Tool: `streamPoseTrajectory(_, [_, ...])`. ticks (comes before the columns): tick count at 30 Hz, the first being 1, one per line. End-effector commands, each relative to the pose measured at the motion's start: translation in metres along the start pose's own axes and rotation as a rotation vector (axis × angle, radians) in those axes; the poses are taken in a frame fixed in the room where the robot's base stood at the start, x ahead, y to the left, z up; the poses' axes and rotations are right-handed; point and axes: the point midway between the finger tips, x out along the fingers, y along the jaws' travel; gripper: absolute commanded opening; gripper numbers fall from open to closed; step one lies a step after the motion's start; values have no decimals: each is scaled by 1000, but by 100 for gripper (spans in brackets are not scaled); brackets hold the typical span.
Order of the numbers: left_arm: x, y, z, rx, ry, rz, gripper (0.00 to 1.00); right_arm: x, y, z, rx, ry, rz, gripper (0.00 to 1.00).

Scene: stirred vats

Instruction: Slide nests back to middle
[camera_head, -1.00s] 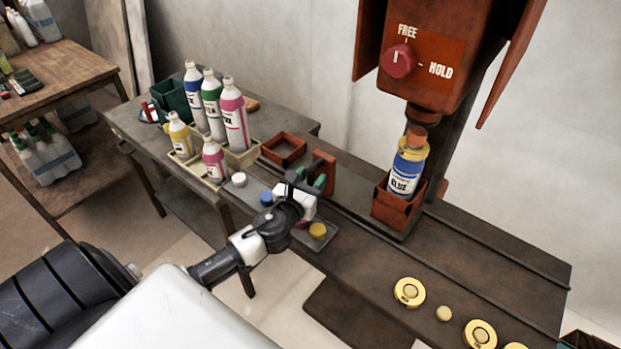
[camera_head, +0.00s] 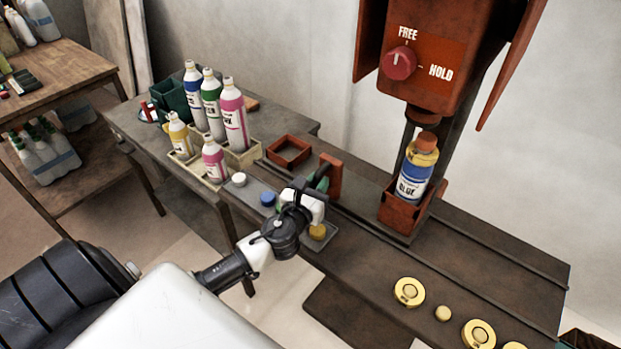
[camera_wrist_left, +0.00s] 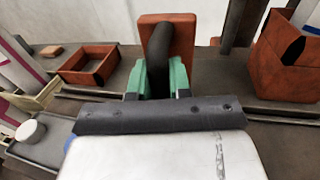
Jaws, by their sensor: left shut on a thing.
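An empty orange-red nest (camera_head: 288,151) sits on the bench left of centre. A second nest (camera_head: 402,216) holds an upright bottle (camera_head: 413,178) with a blue label and orange cap. It stands below the red machine head (camera_head: 430,65). Between them stands an orange-red plate (camera_head: 331,172) with a dark handle (camera_wrist_left: 158,58). My left gripper (camera_head: 318,184) is shut on this handle; its green fingers show either side of it in the left wrist view (camera_wrist_left: 157,78). Both nests also show there, the empty one (camera_wrist_left: 88,66) left, the other (camera_wrist_left: 283,62) right. My right gripper is not in view.
A crate (camera_head: 243,158) with several bottles stands left of the empty nest. A grey tray (camera_head: 262,185) with coloured caps lies before the handle. Yellow discs (camera_head: 409,291) lie at the bench's front right. The head's red knob (camera_head: 400,63) points to FREE.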

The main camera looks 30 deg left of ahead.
Motion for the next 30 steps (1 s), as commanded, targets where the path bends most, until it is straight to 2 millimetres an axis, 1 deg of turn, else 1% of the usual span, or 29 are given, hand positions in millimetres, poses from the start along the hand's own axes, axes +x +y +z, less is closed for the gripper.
streamPoseTrajectory(1, [-3,-12,1,-6,2,-8,0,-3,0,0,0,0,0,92])
streamPoseTrajectory(12, [-16,-78,1,-7,2,-8,0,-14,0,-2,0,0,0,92])
streamPoseTrajectory(18, [-23,-111,1,-7,2,-7,0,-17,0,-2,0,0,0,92])
streamPoseTrajectory(24, [-27,-136,1,-6,0,-5,0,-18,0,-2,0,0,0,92])
streamPoseTrajectory(30, [-30,-150,1,-4,0,-5,0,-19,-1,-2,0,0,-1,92])
